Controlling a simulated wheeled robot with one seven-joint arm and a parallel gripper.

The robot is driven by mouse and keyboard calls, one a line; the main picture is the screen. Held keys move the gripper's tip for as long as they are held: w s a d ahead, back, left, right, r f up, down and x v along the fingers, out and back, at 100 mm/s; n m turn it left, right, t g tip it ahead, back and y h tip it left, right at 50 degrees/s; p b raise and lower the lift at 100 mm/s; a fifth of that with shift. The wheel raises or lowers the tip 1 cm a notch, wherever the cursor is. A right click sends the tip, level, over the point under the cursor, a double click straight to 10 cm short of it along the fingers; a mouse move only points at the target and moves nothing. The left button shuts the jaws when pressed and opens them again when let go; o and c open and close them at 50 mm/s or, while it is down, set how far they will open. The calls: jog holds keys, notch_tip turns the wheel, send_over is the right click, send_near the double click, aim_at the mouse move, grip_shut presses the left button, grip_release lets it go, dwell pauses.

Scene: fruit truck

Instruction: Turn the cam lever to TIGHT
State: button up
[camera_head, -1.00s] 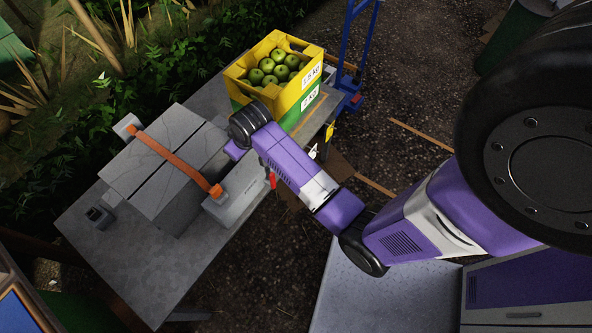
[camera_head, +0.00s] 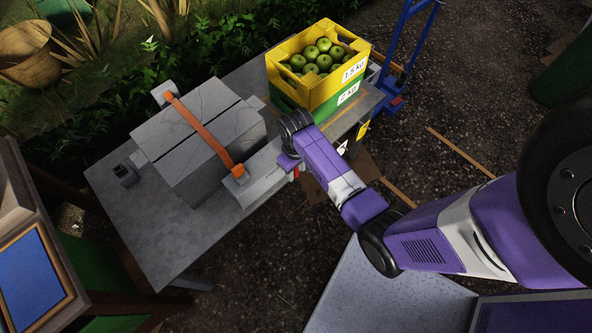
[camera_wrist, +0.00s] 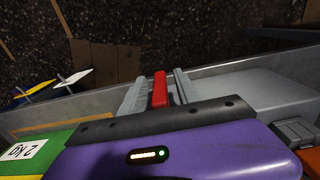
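The red cam lever (camera_wrist: 159,90) stands between my gripper's two grey fingers in the wrist view, with narrow gaps showing on both sides. My gripper (camera_wrist: 157,92) is open around it. In the head view, the purple end of my gripper (camera_head: 287,162) is at the table's right edge, and only a small red bit of the lever (camera_head: 296,173) shows beside it. An orange strap (camera_head: 203,132) runs over a grey box (camera_head: 178,137) to a grey block (camera_head: 250,184) near my gripper. No TIGHT marking is readable.
A yellow crate of green apples (camera_head: 318,85) sits on a green crate (camera_head: 290,105) at the table's far end, close to my wrist. A small dark device (camera_head: 124,174) stands on the grey table (camera_head: 150,235). A blue hand truck (camera_head: 400,50) stands beyond.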

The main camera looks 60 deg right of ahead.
jog(key=shift+f, duration=0.25)
grip_shut()
dwell(1.4)
